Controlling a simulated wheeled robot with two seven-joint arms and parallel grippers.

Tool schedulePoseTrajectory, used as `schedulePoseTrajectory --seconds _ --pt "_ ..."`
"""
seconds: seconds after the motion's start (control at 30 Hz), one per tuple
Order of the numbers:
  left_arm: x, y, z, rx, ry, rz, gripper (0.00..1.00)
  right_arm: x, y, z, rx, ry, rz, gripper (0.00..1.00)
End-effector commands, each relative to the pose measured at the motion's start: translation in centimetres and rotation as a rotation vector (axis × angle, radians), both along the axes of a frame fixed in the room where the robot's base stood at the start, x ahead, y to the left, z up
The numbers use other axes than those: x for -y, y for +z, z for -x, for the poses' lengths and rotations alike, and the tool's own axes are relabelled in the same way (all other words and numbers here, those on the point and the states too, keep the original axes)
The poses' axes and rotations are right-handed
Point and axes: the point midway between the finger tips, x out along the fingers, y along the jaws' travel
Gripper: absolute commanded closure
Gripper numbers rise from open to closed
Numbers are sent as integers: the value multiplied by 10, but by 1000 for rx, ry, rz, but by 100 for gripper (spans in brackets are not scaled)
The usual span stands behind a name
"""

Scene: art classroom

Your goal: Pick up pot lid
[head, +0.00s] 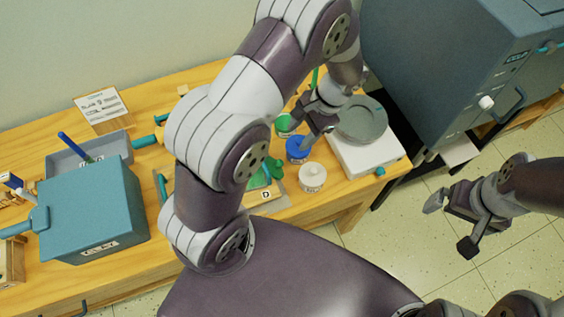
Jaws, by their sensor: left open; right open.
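A small white pot with a knobbed lid (312,176) stands on the wooden table near its front edge. A blue round pot or lid (297,151) is just behind it, and a green one (283,126) is further back. I cannot tell which of these lids the task names. My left gripper (300,133) is open with its fingers close above the blue piece, partly covering it; contact is unclear. My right gripper (449,225) is open and empty, out over the floor at the right.
A white scale-like box (368,155) with a round grey plate (361,121) stands right of the pots. Green pieces (264,172) lie to the left. A teal box (96,212), grey tray (66,161) and sign (101,107) occupy the left. A large grey kiln-like cabinet (440,65) stands at right.

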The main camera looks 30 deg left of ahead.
Motion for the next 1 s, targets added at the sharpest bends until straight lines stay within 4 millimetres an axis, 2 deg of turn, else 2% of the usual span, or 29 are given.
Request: schedulePoseTrajectory --seconds 0.13,0.37,0.53,0.63,0.83,1.0 --pt "-11 -30 10 -3 1 0 48 0 5 0 0 0 0 0" --pt "-19 -57 21 -3 2 1 48 0 11 0 0 0 0 0" --pt "-26 -86 34 -1 2 1 48 0 17 0 0 0 0 0" --pt "-29 -94 36 0 2 2 48 0 17 0 0 0 0 0" --pt "-29 -96 36 1 1 2 48 0 17 0 0 0 0 0" --pt "-29 -95 36 1 2 2 100 0 17 0 0 0 0 0"
